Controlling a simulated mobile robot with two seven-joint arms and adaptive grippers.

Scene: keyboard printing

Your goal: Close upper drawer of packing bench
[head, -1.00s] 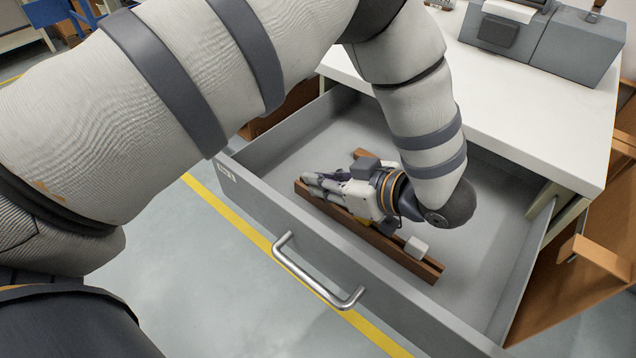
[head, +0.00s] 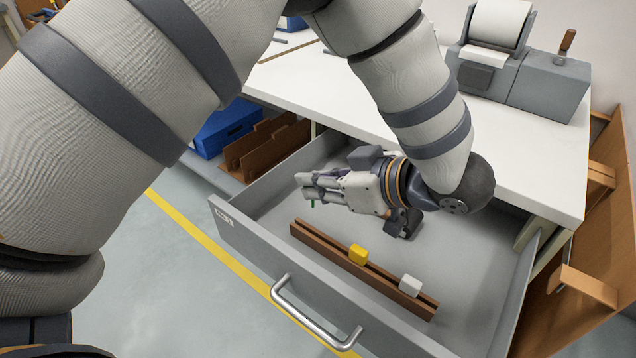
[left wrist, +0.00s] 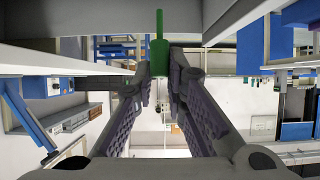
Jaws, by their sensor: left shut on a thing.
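The upper drawer (head: 225,225) of the packing bench (head: 330,95) is pulled open. Its metal bar handle (head: 318,318) is on the front panel, and no gripper touches it. My left gripper (head: 308,188) is above the drawer's inside, pointing left in the head view. It is shut on a small green piece, whose tip (head: 312,204) shows below the fingers. The green piece (left wrist: 160,48) also shows between the fingertips in the left wrist view. My right gripper is not in view.
A wooden rail (head: 320,245) in the drawer bears a yellow piece (head: 358,254) and a white piece (head: 410,285). A grey machine with a paper roll (head: 498,22) stands on the bench. Floor lies clear before the drawer.

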